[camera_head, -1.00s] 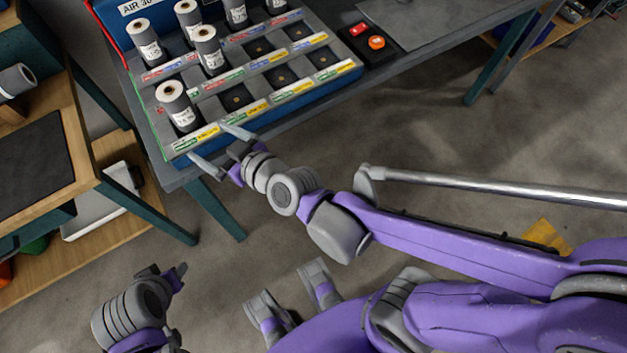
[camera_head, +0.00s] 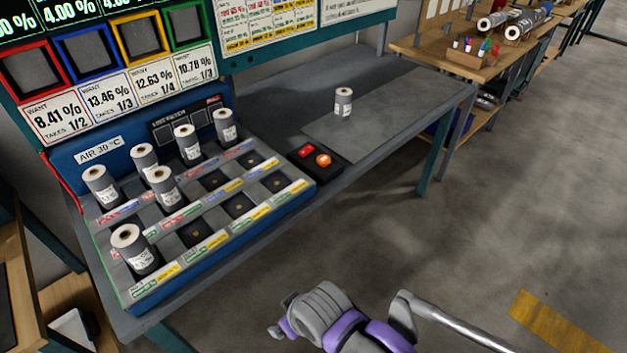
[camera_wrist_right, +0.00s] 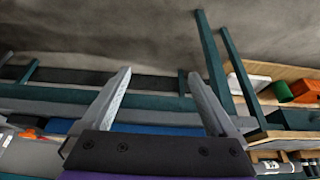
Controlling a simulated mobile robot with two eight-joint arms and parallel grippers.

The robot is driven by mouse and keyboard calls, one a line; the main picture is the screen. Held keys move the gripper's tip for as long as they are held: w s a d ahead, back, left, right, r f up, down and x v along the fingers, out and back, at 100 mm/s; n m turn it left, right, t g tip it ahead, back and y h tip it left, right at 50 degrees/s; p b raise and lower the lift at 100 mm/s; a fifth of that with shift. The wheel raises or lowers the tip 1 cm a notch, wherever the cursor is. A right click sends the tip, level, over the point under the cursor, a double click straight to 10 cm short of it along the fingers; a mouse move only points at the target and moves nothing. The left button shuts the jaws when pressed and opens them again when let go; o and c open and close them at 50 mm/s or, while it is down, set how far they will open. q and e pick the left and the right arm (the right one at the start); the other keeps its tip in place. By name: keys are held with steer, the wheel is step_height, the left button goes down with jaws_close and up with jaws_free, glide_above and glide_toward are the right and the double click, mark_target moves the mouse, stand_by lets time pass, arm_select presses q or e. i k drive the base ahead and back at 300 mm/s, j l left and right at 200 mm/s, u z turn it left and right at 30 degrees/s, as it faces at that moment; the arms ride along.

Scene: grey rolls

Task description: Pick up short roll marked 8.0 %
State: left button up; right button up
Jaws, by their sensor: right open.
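Several grey rolls with white labels stand upright in the rack (camera_head: 150,290). One is at the front left (camera_head: 138,252), one in the middle row (camera_head: 166,190), and the others form the back row, such as the back left roll (camera_head: 103,187). Another roll (camera_head: 343,104) stands alone on the table's grey mat. The labels are too small to read, so I cannot tell which is marked 8.0 %. My right gripper (camera_wrist_right: 161,76) is open and empty in the right wrist view, with no roll between its fingers. In the head view its wrist is at the bottom middle, away from the rack. My left gripper is out of view.
A switch box with red and orange buttons (camera_head: 316,158) sits right of the rack. Signs reading 8.41 %, 13.46 %, 12.63 % and 10.78 % hang under coloured frames (camera_head: 90,60) behind it. The mat (camera_head: 385,120) is mostly bare. Open floor lies at right.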

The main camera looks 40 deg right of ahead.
mark_target(344, 95)
steer(key=z, duration=1.65)
